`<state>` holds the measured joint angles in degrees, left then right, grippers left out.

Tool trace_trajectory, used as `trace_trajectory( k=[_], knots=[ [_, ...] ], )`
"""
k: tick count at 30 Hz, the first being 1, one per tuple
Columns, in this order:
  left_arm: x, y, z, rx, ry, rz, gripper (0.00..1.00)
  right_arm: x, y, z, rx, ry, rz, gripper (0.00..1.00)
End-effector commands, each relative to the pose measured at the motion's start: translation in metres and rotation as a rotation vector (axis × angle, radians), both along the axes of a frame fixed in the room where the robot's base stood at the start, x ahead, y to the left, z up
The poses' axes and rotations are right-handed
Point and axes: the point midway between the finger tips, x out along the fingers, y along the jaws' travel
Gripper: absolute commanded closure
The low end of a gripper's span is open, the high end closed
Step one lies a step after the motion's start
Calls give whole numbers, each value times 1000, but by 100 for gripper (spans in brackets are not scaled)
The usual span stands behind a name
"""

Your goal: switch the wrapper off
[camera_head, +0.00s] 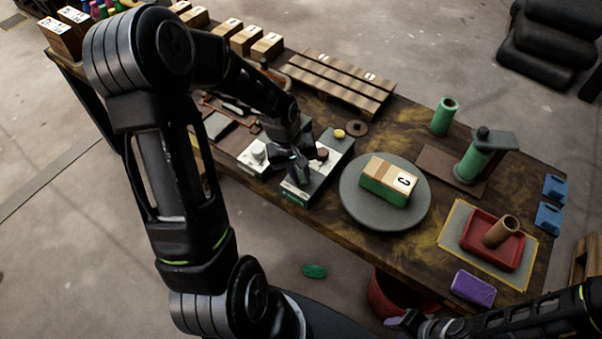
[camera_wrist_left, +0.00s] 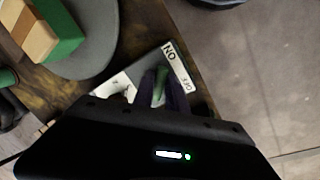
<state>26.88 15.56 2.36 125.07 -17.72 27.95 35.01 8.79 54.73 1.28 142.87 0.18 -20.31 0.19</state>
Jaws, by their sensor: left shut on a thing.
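The wrapper has a round grey turntable (camera_head: 352,207) carrying a carton (camera_head: 388,181) with green film around its lower part, and a post with a green film roll (camera_head: 473,163). Left of the turntable is a control box (camera_head: 322,181) with a pale top panel. In the left wrist view this panel (camera_wrist_left: 176,68) shows ON and OFF labels and a green lever (camera_wrist_left: 160,86). My left gripper (camera_wrist_left: 161,90), also in the head view (camera_head: 297,178), has its purple fingers shut on the lever. The lever's exact position is unclear. My right gripper (camera_head: 400,322) is low at the front, partly cut off.
A second box with a white knob (camera_head: 258,152) stands left of the control box. A slatted pallet (camera_head: 338,83) lies behind. A red tray (camera_head: 478,248) with a brown tube and a purple block (camera_head: 473,288) are at right. A green piece (camera_head: 314,270) lies on the floor.

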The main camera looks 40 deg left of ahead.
Motion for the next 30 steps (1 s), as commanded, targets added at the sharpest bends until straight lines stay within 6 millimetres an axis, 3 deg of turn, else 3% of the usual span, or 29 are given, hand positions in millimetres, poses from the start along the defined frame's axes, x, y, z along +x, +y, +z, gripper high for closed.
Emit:
trace_trajectory(
  k=[17,30],
  knots=[
    [1,0,0,-1,-2,-35,100,0,0,0,0,0,0,64],
    [1,1,0,0,-1,-302,100,0,0,-2,1,-1,0,64]
  ],
)
